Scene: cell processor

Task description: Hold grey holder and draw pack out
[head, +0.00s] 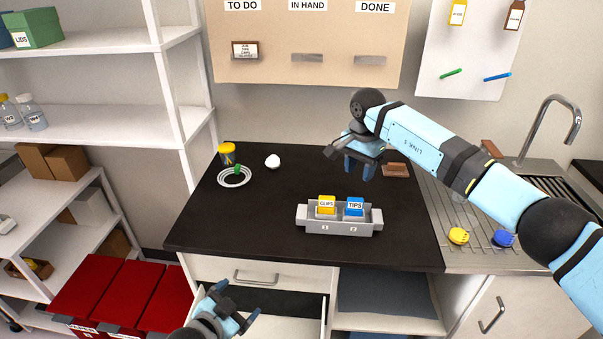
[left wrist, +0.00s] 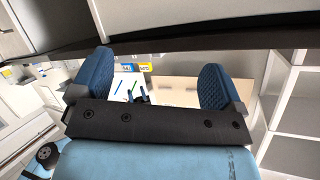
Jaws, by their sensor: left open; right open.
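The grey holder (head: 340,226) stands on the black counter and has two numbered slots. A yellow pack labelled CLIPS (head: 326,205) sits in slot 1 and a blue pack labelled TIPS (head: 354,207) sits in slot 2. My right gripper (head: 358,173) is open and empty, above the counter behind the holder, fingers pointing down. My left gripper (head: 248,318) is open and empty, low in front of the counter by the open drawer, apart from the holder. Its blue fingers (left wrist: 152,88) show spread in the left wrist view with nothing between them.
On the counter are a yellow tub (head: 227,154), a white ring with a green part (head: 234,177), a white round item (head: 272,161) and a brown block (head: 396,170). A drawer (head: 265,328) stands open below the counter. Red bins (head: 125,293) stand left. The counter left of the holder is clear.

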